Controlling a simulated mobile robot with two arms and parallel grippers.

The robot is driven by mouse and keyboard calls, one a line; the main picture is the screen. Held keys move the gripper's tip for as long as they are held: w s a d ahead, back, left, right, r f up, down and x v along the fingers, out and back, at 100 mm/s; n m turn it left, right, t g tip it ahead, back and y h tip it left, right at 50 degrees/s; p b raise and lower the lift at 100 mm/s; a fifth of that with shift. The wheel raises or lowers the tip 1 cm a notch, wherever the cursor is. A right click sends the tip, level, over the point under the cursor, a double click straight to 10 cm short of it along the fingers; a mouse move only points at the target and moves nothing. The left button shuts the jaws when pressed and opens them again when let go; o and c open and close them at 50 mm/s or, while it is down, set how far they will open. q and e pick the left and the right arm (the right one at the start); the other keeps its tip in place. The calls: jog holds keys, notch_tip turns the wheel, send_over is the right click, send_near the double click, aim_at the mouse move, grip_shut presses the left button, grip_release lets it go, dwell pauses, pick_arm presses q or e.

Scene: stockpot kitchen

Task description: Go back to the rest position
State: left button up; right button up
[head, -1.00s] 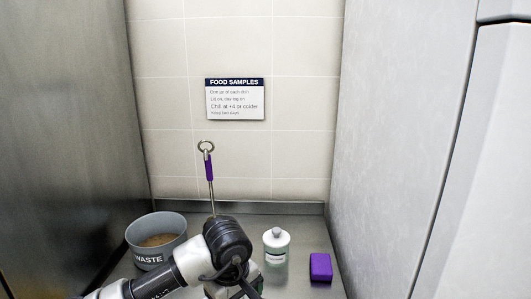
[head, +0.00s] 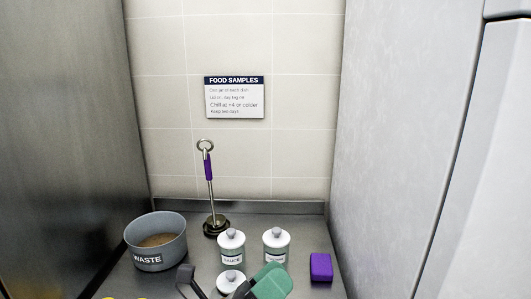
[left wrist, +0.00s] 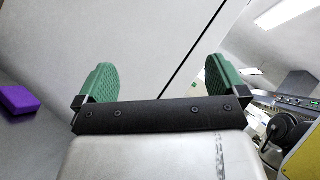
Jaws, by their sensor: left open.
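My left gripper (head: 264,284) shows at the bottom of the head view, low in front of the jars, with a green finger pad visible. In the left wrist view its two green fingers (left wrist: 160,83) are wide apart with nothing between them. It is open and empty. My right gripper is in neither view.
On the steel counter stand a grey WASTE tub (head: 160,256) with brown contents, a purple-handled upright tool (head: 209,180) on a dark round base, several white-lidded jars (head: 276,246) and a purple block (head: 320,267). A sign (head: 234,97) hangs behind.

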pick_arm(q)
jog(key=w+a+f+n+t+y, duration=0.1)
jog(key=a+f+n+t+y, duration=0.1)
jog(key=a+n+t+y, duration=0.5)
jog(key=w+a+f+n+t+y, duration=0.25)
jog(key=n+y, duration=0.35)
jog(key=n, duration=0.4)
jog(key=s+a+f+n+g+y, duration=0.2)
jog(key=a+f+n+g+y, duration=0.25)
jog(key=f+n, duration=0.25)
jog(key=s+a+f+n+g+y, duration=0.3)
jog(key=a+f+n+y, duration=0.1)
jog(key=a+f+n, duration=0.15)
jog(key=s+a+f+n+g, duration=0.1)
jog(key=s+f+n+g, duration=0.35)
jog(key=s+f, duration=0.35)
jog(key=s+a+f+n+g, duration=0.1)
jog(key=s+f+n+g, duration=0.2)
jog(key=s+f+g, duration=0.5)
notch_tip(320, 180, down, 22)
jog(key=s, duration=0.3)
jog(key=s+a+f, duration=0.3)
jog(key=s+f, duration=1.2)
jog(key=f, duration=0.1)
jog(key=shift+s+a+m+g, duration=0.15)
jog(key=shift+s+m+g, duration=0.2)
jog(key=shift+s+m, duration=0.05)
